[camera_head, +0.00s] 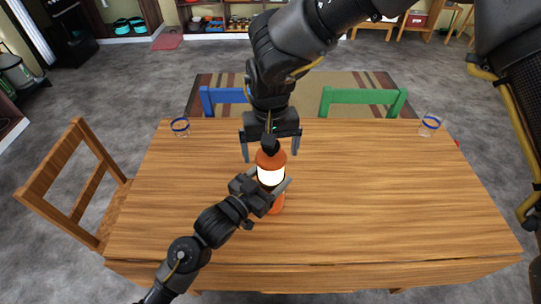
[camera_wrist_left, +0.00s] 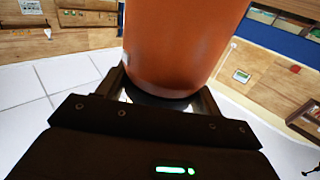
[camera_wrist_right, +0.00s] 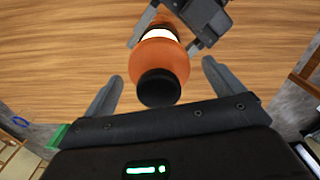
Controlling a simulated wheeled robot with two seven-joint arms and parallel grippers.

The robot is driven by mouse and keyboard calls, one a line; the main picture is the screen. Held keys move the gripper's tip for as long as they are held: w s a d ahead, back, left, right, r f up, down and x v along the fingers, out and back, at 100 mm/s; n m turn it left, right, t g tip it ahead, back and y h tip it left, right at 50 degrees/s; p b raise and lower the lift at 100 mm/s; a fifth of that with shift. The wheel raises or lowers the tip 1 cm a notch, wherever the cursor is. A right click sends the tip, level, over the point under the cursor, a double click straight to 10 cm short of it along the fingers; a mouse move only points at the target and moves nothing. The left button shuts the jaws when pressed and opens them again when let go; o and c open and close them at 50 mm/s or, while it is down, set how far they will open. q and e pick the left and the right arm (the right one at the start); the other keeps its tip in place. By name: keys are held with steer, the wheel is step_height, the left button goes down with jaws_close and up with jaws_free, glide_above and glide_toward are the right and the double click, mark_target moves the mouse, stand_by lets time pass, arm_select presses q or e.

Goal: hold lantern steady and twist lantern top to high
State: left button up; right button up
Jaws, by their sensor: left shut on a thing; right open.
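The lantern (camera_head: 271,174) stands on the wooden table, with an orange base, a glowing white middle and an orange top with a black cap. My left gripper (camera_head: 268,192) is shut on the lantern's body from the front left. In the left wrist view the lantern's orange part (camera_wrist_left: 182,45) fills the space above the jaws. My right gripper (camera_head: 270,152) is open above the lantern top. In the right wrist view the lantern top (camera_wrist_right: 160,65) and its black cap (camera_wrist_right: 159,88) show between the spread fingers, with a gap on both sides.
The wooden table (camera_head: 390,190) is mostly bare around the lantern. Two blue-rimmed glasses stand near its far corners, one left (camera_head: 181,127) and one right (camera_head: 429,125). Blue (camera_head: 222,97), green (camera_head: 362,98) and wooden (camera_head: 75,185) chairs stand around it.

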step_height(320, 180, up, 9)
steer(key=shift+r, duration=0.1)
stand_by(0.3)
arm_select(q)
steer(key=o, duration=1.4)
steer(key=v, duration=1.2)
